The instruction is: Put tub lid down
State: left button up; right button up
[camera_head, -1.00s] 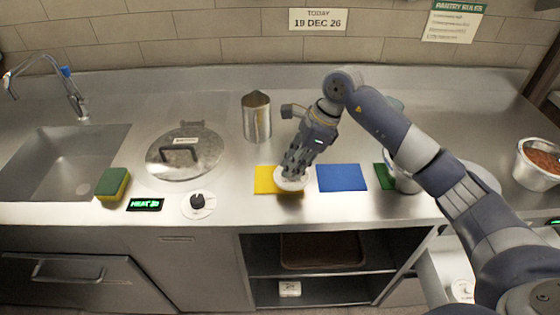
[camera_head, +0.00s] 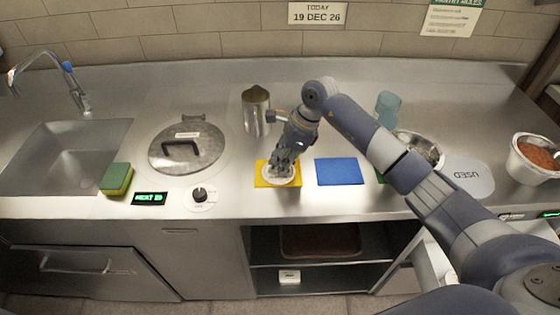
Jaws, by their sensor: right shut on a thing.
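The white round tub lid (camera_head: 279,176) is low over the yellow mat (camera_head: 262,181); I cannot tell whether it touches the mat. My right gripper (camera_head: 284,166) points down from above and is shut on the lid, hiding part of its top. My left gripper is not in view.
A blue mat (camera_head: 338,171) lies just right of the yellow one. A metal pitcher (camera_head: 256,112) stands behind. A lidded well (camera_head: 187,150), a sponge (camera_head: 116,180) and a sink (camera_head: 66,155) are to the left. A metal bowl (camera_head: 424,146) and a teal cup (camera_head: 387,104) stand right.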

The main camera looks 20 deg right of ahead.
jog(key=o, duration=0.7)
jog(key=shift+r, duration=0.1)
jog(key=shift+d+r, duration=0.2)
jog(key=shift+r, duration=0.05)
jog(key=b+v, duration=0.3)
jog(key=v, duration=0.8)
jog(key=shift+r, duration=0.25)
jog(key=shift+f, duration=0.1)
